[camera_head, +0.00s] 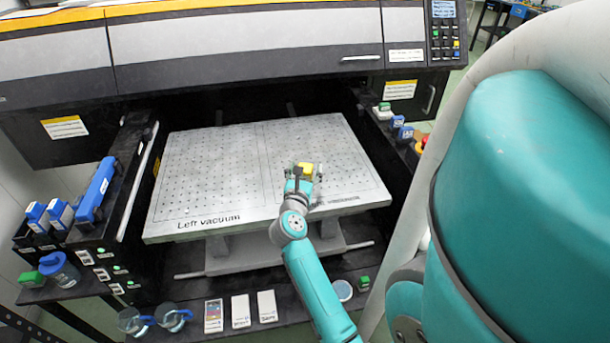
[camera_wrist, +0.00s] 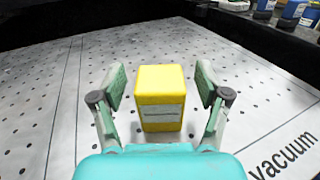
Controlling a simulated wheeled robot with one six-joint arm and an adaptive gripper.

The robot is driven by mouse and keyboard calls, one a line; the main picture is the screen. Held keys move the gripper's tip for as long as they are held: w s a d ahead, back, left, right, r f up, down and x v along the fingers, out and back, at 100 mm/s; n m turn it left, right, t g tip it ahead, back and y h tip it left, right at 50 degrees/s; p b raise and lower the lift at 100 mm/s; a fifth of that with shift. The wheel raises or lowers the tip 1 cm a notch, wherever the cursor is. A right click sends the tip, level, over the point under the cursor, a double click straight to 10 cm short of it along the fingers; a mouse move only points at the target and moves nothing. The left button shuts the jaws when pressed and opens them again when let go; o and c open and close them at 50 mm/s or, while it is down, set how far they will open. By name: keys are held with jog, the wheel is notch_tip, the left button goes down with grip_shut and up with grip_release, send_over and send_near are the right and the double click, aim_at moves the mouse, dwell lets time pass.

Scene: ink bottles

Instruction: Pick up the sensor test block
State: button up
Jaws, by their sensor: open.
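The sensor test block is a yellow block with a pale label on its side, upright on the perforated platen; it fills the middle of the wrist view (camera_wrist: 160,95). In the head view the yellow block (camera_head: 305,170) is partly hidden by my gripper. My gripper (camera_wrist: 160,85) is open, with one finger on each side of the block and a visible gap on both sides. In the head view my gripper (camera_head: 300,178) is low over the platen's right half.
The grey perforated platen (camera_head: 215,170), marked "Left vacuum", is otherwise mostly clear. The dark printer body (camera_head: 240,60) overhangs its back. Cups and white boxes (camera_head: 240,311) line the front shelf.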

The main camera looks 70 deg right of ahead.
jog(key=c, duration=1.4)
jog(key=shift+r, duration=0.15)
